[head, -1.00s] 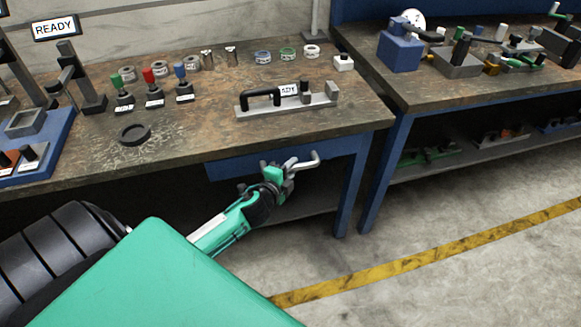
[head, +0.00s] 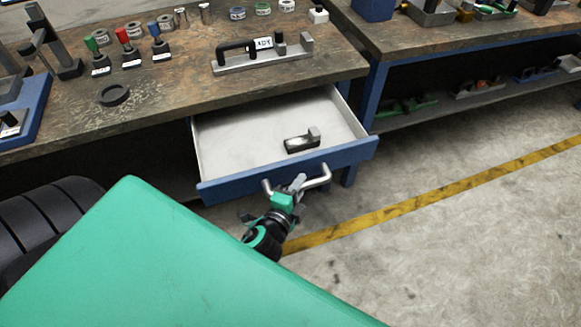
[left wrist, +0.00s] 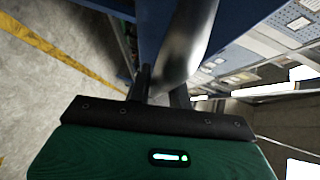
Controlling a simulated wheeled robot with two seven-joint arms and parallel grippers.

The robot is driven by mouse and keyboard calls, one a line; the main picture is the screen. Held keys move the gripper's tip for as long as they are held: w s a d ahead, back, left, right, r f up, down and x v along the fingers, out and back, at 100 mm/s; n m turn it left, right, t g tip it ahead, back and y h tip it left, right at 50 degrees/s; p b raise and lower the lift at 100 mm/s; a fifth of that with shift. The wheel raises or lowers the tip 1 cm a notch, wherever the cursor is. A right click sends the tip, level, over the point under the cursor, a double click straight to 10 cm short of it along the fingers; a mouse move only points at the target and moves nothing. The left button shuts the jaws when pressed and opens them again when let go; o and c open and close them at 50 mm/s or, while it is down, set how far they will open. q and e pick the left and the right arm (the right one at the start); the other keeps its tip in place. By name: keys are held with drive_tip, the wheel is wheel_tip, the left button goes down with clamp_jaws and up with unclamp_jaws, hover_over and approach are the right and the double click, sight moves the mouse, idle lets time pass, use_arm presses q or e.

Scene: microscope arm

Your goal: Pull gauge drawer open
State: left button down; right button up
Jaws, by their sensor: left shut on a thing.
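The gauge drawer (head: 215,140) stands pulled out from under the workbench in the head view, its pale inside showing. Its blue front (head: 235,187) carries a metal bar handle (head: 318,181). My left gripper (head: 297,186) is shut on the handle, near its middle. The left wrist view shows the handle (left wrist: 182,50) between the two dark fingers (left wrist: 160,85). A small dark and grey gauge (head: 300,142) lies in the drawer toward its front right. My right gripper is not in view.
The worn workbench top (head: 170,95) above holds a black ring (head: 113,95), a handled fixture (head: 262,55) and several coloured-knob gauges (head: 128,52). A second bench (head: 400,50) stands to the right. The floor (head: 470,220) in front is clear, with a yellow line.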

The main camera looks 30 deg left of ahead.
use_arm(q)
drive_tip(key=shift+s+d+b, duration=0.5)
drive_tip(key=shift+s+d, duration=1.1)
drive_tip(key=shift+d, duration=0.3)
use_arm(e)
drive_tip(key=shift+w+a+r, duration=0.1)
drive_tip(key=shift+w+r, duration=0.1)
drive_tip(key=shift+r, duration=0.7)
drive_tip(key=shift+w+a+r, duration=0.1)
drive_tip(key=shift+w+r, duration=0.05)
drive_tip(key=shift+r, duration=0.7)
use_arm(q)
drive_tip(key=c, duration=1.3)
unclamp_jaws()
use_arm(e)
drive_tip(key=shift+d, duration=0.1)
use_arm(q)
drive_tip(key=s+r+b, duration=0.1)
drive_tip(key=s+b, duration=0.5)
drive_tip(key=s, duration=0.6)
drive_tip(key=shift+d+r, duration=0.35)
drive_tip(key=shift+d, duration=0.05)
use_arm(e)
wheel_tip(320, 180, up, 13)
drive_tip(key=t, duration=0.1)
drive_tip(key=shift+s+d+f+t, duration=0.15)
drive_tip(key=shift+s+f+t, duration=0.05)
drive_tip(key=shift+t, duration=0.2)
use_arm(q)
drive_tip(key=shift+w, duration=0.1)
